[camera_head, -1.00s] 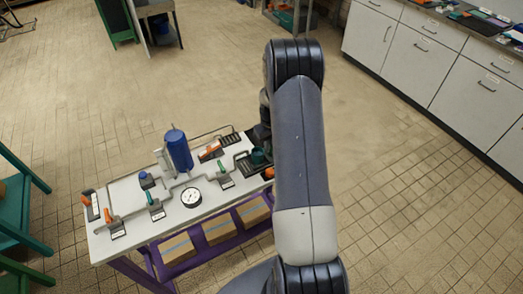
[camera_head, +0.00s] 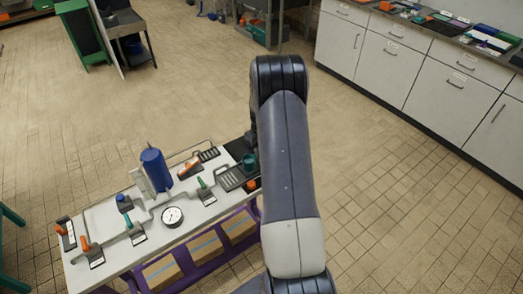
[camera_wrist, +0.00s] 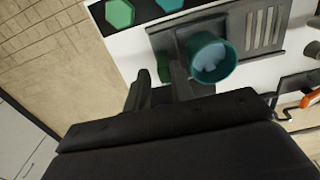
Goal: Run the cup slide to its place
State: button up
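The teal cup (camera_wrist: 212,58) stands on a grey slotted slide plate (camera_wrist: 262,30) at the bench's right end. In the head view the cup (camera_head: 249,161) and plate (camera_head: 229,179) show just left of my arm. My gripper (camera_wrist: 160,80) is in the wrist view, its two dark fingers apart. A small green piece (camera_wrist: 163,68) shows between or just beyond the fingertips; I cannot tell whether they touch it. The right finger is close beside the cup. My arm hides the gripper in the head view.
A black panel with a green hexagon (camera_wrist: 120,12) and a teal one (camera_wrist: 169,4) lies beside the plate. The white bench (camera_head: 103,218) holds a blue cylinder (camera_head: 156,170), a gauge (camera_head: 172,216) and several valve handles. Open tiled floor lies behind; white cabinets (camera_head: 388,58) stand at right.

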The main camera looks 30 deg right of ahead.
notch_tip(320, 180, up, 11)
jog(key=b, duration=0.2)
dwell(0.3)
jog(key=shift+f, duration=0.2)
notch_tip(320, 180, down, 10)
jog(key=shift+a+f+p, duration=0.1)
jog(key=shift+p, duration=0.95)
jog(key=shift+a+f, duration=0.1)
jog(key=shift+f, duration=0.1)
jog(key=shift+a, duration=0.45)
jog(key=shift+w+r, duration=0.1)
